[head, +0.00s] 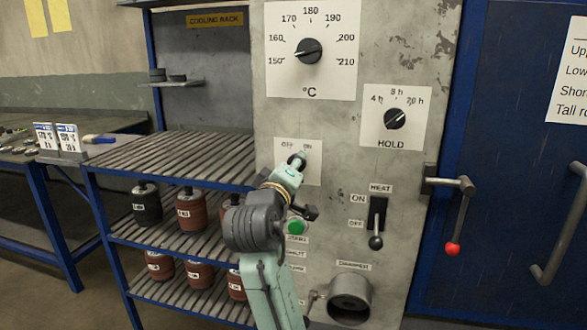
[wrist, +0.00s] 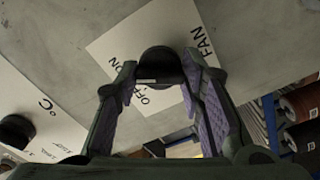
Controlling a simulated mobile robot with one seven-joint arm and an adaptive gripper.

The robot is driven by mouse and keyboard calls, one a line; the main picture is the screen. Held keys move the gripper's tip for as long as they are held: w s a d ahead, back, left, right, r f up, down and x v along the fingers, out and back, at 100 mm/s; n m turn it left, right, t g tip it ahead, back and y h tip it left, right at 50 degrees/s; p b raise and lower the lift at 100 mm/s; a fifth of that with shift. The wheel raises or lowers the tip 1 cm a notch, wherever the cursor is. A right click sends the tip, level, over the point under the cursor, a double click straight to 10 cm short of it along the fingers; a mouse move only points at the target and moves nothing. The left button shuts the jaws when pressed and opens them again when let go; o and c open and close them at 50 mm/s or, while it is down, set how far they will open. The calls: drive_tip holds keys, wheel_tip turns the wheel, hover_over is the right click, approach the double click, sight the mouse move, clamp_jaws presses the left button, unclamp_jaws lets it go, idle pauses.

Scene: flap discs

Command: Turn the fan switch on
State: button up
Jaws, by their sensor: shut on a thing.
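The fan switch is a black knob (wrist: 160,66) on a white plate (wrist: 112,40) marked OFF, ON and FAN. In the head view the plate (head: 312,172) sits on the grey panel, below the temperature dial, with my gripper (head: 297,161) in front of it. In the wrist view my gripper (wrist: 161,72) has one finger on each side of the knob and is shut on it. A pale mark on the knob faces the OFF lettering more than the ON lettering. The head view largely hides the knob behind my gripper.
The temperature dial (head: 308,50) and HOLD dial (head: 395,118) are above. The HEAT lever (head: 376,238), a green button (head: 297,227) and a round port (head: 350,296) are lower. The cooling rack (head: 180,158) stands left; a door handle (head: 462,215) projects at right.

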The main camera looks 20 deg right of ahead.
drive_tip(key=o, duration=1.1)
drive_tip(key=shift+o, duration=0.2)
drive_tip(key=shift+s, duration=0.1)
drive_tip(key=v, duration=1.2)
drive_tip(key=shift+a, duration=0.1)
